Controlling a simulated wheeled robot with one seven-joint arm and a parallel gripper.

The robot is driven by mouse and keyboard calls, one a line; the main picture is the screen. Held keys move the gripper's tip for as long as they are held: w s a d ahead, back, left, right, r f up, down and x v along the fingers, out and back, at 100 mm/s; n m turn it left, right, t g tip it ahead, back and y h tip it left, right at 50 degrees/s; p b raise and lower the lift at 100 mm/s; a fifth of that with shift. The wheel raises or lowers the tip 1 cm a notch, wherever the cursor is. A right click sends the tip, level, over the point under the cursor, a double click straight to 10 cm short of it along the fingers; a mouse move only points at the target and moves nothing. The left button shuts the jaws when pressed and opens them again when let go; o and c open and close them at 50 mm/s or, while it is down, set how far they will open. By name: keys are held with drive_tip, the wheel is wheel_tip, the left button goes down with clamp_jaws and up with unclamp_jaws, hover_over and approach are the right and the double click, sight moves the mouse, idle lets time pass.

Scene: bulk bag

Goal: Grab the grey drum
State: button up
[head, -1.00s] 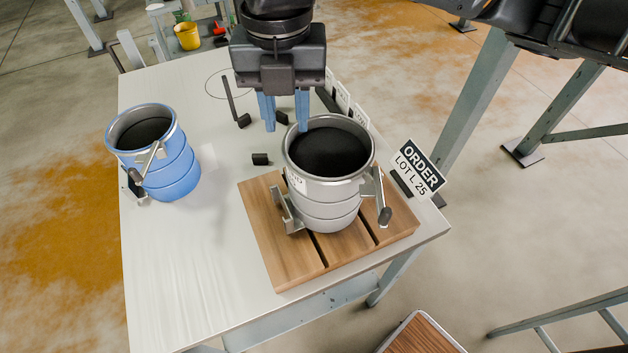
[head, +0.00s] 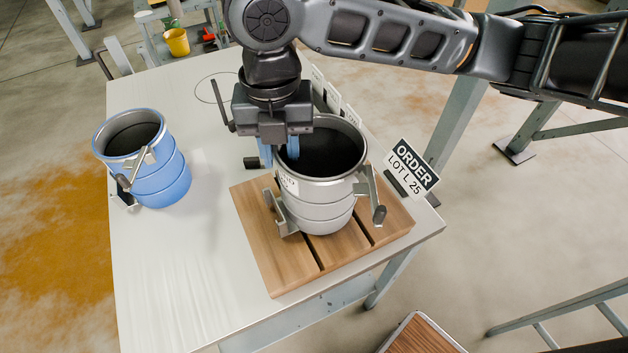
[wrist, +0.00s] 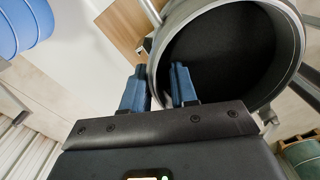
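The grey drum (head: 318,211) stands upright and open-topped on a slatted wooden board (head: 262,262), with a lever clamp at its right side and a metal bracket at its left. Its rim and dark inside also show in the wrist view (wrist: 155,72). My gripper (head: 280,152) is at the drum's far left rim, pointing down. In the wrist view its blue fingers (wrist: 158,85) are apart, one outside the wall and one over the inside, with the rim between them. I see no firm contact.
A blue drum (head: 162,180) stands on the left of the pale table (head: 170,275). An order sign (head: 411,168) stands right of the board. The table's front left is clear.

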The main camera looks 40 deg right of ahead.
clamp_jaws()
idle(1.2)
